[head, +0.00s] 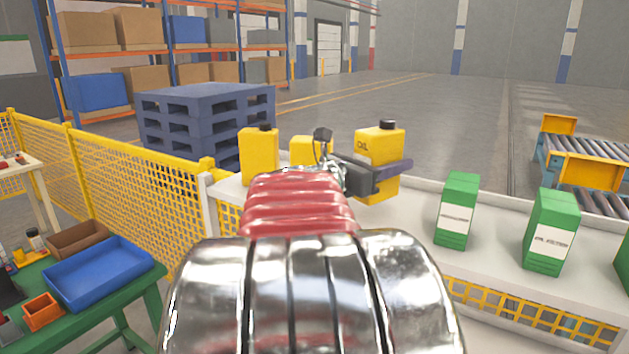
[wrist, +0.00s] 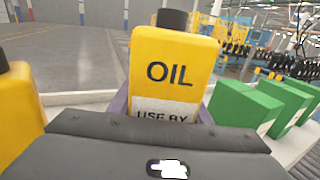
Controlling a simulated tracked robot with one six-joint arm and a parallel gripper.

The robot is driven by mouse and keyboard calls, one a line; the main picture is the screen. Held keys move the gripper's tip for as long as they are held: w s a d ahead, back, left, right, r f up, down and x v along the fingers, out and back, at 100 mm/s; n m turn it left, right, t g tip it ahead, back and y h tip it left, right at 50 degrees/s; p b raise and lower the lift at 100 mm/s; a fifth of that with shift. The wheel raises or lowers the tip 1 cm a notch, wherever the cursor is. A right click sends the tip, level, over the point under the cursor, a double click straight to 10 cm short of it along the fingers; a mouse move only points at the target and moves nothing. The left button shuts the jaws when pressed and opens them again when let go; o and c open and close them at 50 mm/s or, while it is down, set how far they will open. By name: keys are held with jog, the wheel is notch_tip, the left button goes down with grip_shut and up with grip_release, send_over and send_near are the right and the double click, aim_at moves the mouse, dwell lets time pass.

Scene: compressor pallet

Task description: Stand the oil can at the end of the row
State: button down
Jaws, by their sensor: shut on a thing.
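The yellow oil can (head: 377,147) has a black cap and is upright between the fingers of my gripper (head: 378,174). In the wrist view the can (wrist: 175,60) shows its OIL and USE BY label, with a purple finger on each side. I cannot tell whether its base touches the white surface (head: 490,275). Two more yellow cans, one at left (head: 257,157) and one in the middle (head: 302,149), stand to its left; my arm partly hides them. The wrist view shows one yellow can (wrist: 20,110) at the left edge.
Green oil filter boxes (head: 457,210) (head: 551,232) stand on the white surface to the right, with bare surface between them and the held can. A yellow mesh fence (head: 130,180) and a green bench with a blue tray (head: 98,273) are at left.

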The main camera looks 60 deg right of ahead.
jog(key=shift+f, duration=0.1)
jog(key=shift+f, duration=1.85)
jog(key=shift+f, duration=0.1)
jog(key=c, duration=1)
grip_release()
jog(key=v, duration=1.2)
jog(key=shift+a+f, duration=0.1)
